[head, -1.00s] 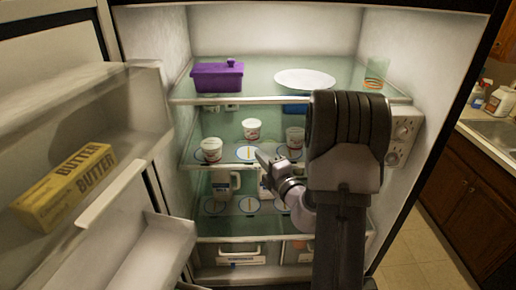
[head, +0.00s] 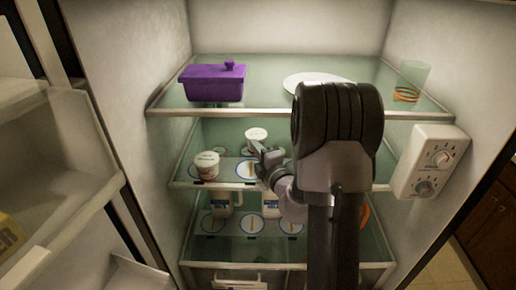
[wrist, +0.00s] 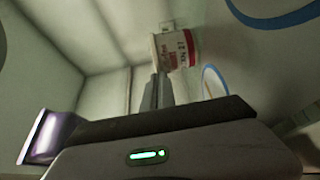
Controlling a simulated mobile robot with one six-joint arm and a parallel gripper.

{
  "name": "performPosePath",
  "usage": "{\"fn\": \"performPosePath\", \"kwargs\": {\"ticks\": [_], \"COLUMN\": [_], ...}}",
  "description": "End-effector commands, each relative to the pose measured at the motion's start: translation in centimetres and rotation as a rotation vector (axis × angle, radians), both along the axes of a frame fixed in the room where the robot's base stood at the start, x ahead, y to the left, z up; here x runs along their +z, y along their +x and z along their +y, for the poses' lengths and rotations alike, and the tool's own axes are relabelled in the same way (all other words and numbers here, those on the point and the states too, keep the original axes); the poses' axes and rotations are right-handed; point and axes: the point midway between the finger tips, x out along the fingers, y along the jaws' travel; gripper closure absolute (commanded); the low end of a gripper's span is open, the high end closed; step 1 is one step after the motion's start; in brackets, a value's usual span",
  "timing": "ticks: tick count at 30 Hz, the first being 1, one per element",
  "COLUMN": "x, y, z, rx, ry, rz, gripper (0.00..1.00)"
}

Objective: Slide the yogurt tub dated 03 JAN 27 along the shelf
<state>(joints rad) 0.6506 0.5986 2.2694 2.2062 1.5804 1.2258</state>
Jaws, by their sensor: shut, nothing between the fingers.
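A white yogurt tub with red print (head: 256,134) stands toward the back of the middle shelf (head: 186,184). A second such tub (head: 206,166) stands at the front left on a blue-ringed mark. My gripper (head: 257,148) is shut and empty, its tips just in front of the back tub. In the wrist view, a tub (wrist: 176,50) is just beyond the shut fingertips (wrist: 157,78). The end of its date seems to read "AN 27"; the rest is not legible. I cannot tell whether the fingers touch it. My arm hides the shelf's right part.
The glass shelf above holds a purple lidded box (head: 213,85), a white plate (head: 310,82) and a glass with orange bands (head: 408,84). A control box (head: 430,162) juts from the right wall. Cartons stand on the shelf below.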

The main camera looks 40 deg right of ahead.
Motion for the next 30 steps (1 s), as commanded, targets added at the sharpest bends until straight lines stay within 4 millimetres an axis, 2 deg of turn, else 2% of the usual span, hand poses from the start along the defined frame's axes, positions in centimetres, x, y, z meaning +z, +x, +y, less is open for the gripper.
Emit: {"fn": "performPosePath", "kwargs": {"ticks": [7,15,30], "x": [0.1,0.2,0.1], "y": [0.1,1.9,1.7], "z": [-0.2,-3.0,-3.1], "rx": [-0.001,-0.001,0.002], "ry": [0.0,0.0,-0.001], "rz": [0.0,0.0,0.001], "gripper": [1.0,1.0,1.0]}}
